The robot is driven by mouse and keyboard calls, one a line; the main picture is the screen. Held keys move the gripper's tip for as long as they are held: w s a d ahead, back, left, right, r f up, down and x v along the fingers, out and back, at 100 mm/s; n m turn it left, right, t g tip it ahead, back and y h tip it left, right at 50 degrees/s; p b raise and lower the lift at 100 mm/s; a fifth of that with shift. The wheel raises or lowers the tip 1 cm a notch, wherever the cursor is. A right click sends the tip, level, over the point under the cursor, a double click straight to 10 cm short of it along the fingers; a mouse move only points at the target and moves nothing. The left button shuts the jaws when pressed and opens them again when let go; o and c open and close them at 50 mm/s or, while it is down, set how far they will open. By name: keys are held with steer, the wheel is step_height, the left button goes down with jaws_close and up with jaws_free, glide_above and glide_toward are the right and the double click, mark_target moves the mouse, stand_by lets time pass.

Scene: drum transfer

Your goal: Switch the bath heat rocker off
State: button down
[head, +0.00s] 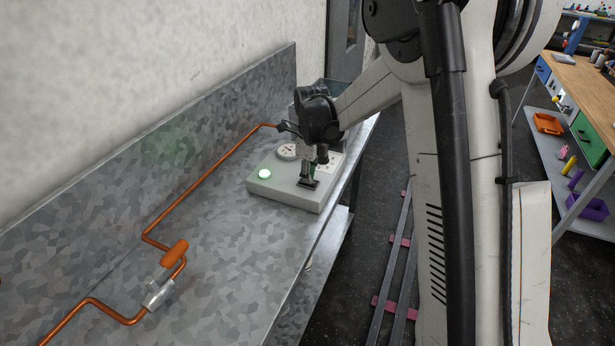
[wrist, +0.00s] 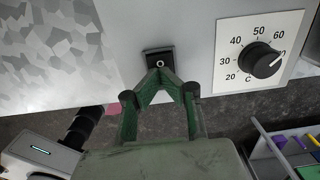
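The control box (head: 287,203) is a pale box on the metal bench, with a glowing green lamp (head: 264,174) on its top. The black rocker (wrist: 160,57) has a white O mark that shows in the wrist view; in the head view the rocker (head: 309,184) is partly behind the fingers. My gripper (wrist: 159,73) has green fingers with their tips together, holding nothing. The tips are at the rocker's near edge in the wrist view; I cannot tell whether they touch it. In the head view my gripper (head: 307,178) points down over the box.
A dial (wrist: 262,60) marked in degrees C sits to the right of the rocker. A copper pipe (head: 200,190) with an orange-handled valve (head: 174,253) runs along the bench (head: 215,275). A wooden workbench (head: 585,78) stands at the far right.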

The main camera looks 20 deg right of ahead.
step_height(320, 180, up, 14)
steer(key=p, duration=0.1)
steer(key=shift+s+d+p, duration=0.15)
steer(key=shift+d+p, duration=0.05)
steer(key=shift+p, duration=0.1)
stand_by(0.4)
steer(key=shift+d+r+t+y, duration=0.2)
steer(key=shift+d+t+y, duration=0.1)
steer(key=shift+t+y, duration=0.1)
steer(key=shift+f, duration=0.1)
steer(key=f, duration=0.4)
steer(key=w+a+f, duration=0.1)
steer(key=f, duration=0.8)
steer(key=shift+w+a+f, duration=0.2)
steer(key=shift+a+f, duration=0.05)
steer(key=shift+f, duration=0.1)
